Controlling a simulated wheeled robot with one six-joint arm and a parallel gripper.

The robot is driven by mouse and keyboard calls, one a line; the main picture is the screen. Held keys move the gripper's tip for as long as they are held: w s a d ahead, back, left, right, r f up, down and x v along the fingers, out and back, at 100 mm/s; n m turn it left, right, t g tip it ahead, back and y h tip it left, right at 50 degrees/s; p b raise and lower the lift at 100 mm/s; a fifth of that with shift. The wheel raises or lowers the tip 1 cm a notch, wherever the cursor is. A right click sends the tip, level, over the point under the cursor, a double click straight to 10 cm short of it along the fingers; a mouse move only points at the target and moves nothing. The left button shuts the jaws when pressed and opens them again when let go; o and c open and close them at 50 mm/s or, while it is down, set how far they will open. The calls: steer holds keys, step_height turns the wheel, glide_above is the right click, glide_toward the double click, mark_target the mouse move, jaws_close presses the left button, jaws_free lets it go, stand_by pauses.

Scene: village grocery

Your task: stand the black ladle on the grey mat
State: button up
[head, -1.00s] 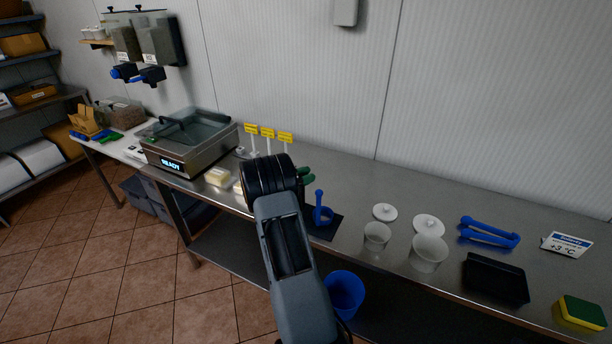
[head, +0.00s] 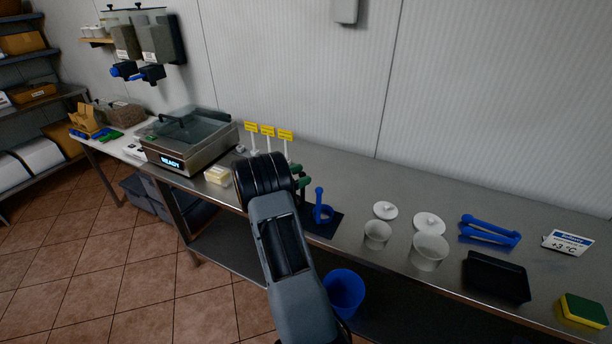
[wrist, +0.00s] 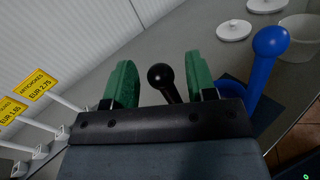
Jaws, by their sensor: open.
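My gripper (wrist: 160,68) has two green fingers, which stand apart. In the wrist view the black ladle (wrist: 161,76) shows a ball-topped handle between the fingers, with room on both sides. Its lower part is hidden behind the gripper body. I cannot make out a separate grey mat.
White price-tag holders (head: 268,137) stand behind my gripper. Clear cups (head: 429,250), white lids (head: 428,223), blue tongs (head: 489,231) and a black tray (head: 496,278) lie to the right.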

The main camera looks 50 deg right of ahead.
steer(key=b+v, duration=0.2)
steer(key=v, duration=0.7)
steer(key=s+a+r+m+t+y, duration=0.2)
steer(key=s+a+m+t+y, duration=0.1)
steer(key=a, duration=0.7)
steer(key=s+a+r+m+t+y, duration=0.2)
steer(key=s+a+m+t+y, duration=0.2)
steer(key=s+a+y, duration=0.4)
steer(key=s+a+r+m+t+y, duration=0.2)
steer(key=s+a+y, duration=0.4)
steer(key=a, duration=0.7)
steer(key=m+t, duration=0.1)
steer(key=m, duration=0.1)
steer(key=shift+r+m, duration=0.25)
steer(key=shift+m, duration=0.15)
steer(key=shift+w, duration=0.1)
steer(key=shift+c, duration=0.9)
steer(key=shift+a, duration=0.1)
